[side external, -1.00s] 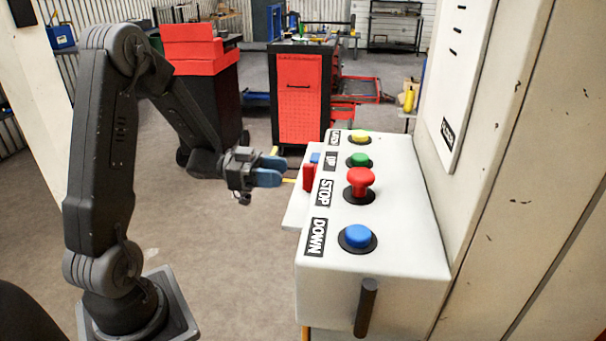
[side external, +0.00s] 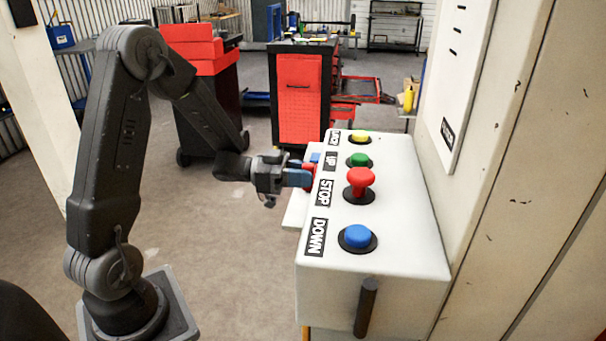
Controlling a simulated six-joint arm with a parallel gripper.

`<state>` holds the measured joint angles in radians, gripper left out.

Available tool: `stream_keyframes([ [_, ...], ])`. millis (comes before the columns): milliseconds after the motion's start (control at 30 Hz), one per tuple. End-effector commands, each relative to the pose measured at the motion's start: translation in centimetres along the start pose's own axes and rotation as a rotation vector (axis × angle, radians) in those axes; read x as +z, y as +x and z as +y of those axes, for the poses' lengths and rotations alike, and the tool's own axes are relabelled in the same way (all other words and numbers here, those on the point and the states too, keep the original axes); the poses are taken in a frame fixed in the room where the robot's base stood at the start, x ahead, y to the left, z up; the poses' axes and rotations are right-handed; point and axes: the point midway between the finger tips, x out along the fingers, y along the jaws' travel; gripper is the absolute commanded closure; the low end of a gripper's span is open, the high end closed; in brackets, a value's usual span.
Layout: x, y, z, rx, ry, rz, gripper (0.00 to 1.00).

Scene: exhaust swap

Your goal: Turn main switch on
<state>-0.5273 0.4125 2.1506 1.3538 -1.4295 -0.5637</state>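The white control box (side external: 400,215) stands at the right. On its left side is a small red part (side external: 309,170), with a bit of blue above it (side external: 314,157); it looks like the main switch, mostly hidden now. My gripper (side external: 299,174) has blue fingers and reaches it from the left. The fingertips overlap the red part in this view. I cannot tell whether they touch it, straddle it or are shut on it. The red part's turn position is also hidden.
The box top has a yellow button (side external: 360,136), a green button (side external: 359,160), a red STOP button (side external: 361,182) and a blue DOWN button (side external: 358,236). A black handle (side external: 366,306) sticks out of the near face. Red tool cabinets (side external: 300,98) stand behind, away from the gripper.

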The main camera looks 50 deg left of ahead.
Motion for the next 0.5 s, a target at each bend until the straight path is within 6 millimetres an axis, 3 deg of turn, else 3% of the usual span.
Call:
stream_keyframes([
  [233, 0.0, -0.02, 0.01, 0.0, 0.0, 0.0, 1.0],
  [500, -0.01, -0.02, 0.02, 0.0, 0.018, 0.0, 1.0],
])
